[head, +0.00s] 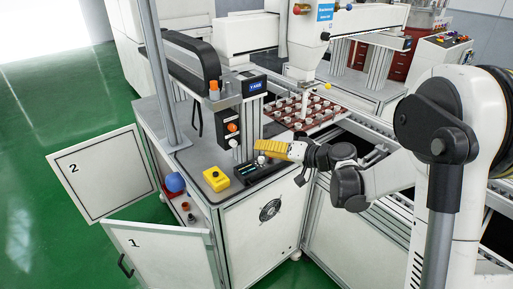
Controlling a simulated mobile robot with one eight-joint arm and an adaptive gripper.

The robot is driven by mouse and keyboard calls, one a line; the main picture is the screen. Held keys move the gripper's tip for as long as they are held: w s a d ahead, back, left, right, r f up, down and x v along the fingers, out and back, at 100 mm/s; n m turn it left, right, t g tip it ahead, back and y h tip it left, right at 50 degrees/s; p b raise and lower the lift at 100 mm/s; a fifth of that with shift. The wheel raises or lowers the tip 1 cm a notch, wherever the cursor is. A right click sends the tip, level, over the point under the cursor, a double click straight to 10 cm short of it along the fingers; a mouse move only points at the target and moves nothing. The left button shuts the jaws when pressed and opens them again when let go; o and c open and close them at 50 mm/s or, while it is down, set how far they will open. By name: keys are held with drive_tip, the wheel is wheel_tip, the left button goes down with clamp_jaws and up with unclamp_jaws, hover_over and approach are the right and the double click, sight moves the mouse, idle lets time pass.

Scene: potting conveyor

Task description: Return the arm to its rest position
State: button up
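My gripper (303,162), dark and small in the head view, is at the end of my arm, which reaches in from the right. It is near the front right corner of the grey control cabinet top. A yellow ribbed piece with a white end (272,149) shows just left of the gripper, in line with it. I cannot tell if the gripper holds this piece or only overlaps it in the view. The fingertips are too small and partly covered to show their opening.
The cabinet (262,222) has open doors marked 1 (165,250) and 2 (102,172). A yellow button box (216,179) and a black control unit (236,173) are on top. Behind is a red-brown tray (318,119) under a white machine head (306,40). Green floor at left is clear.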

drive_tip(key=s+d+r+g+h, duration=0.1)
drive_tip(key=s+r+h, duration=0.15)
drive_tip(key=s, duration=0.55)
drive_tip(key=s+d+r+g+h, duration=0.1)
drive_tip(key=s+d+r+h, duration=0.15)
drive_tip(key=s, duration=0.45)
drive_tip(key=s+d+f+h, duration=0.1)
drive_tip(key=s+d+h, duration=0.2)
drive_tip(key=s, duration=0.5)
drive_tip(key=s+d+f+h, duration=0.1)
drive_tip(key=s+d+h, duration=0.2)
drive_tip(key=s+d, duration=0.2)
drive_tip(key=s, duration=0.3)
drive_tip(key=shift+s+d+f+h, duration=0.3)
drive_tip(key=shift+s+f, duration=0.05)
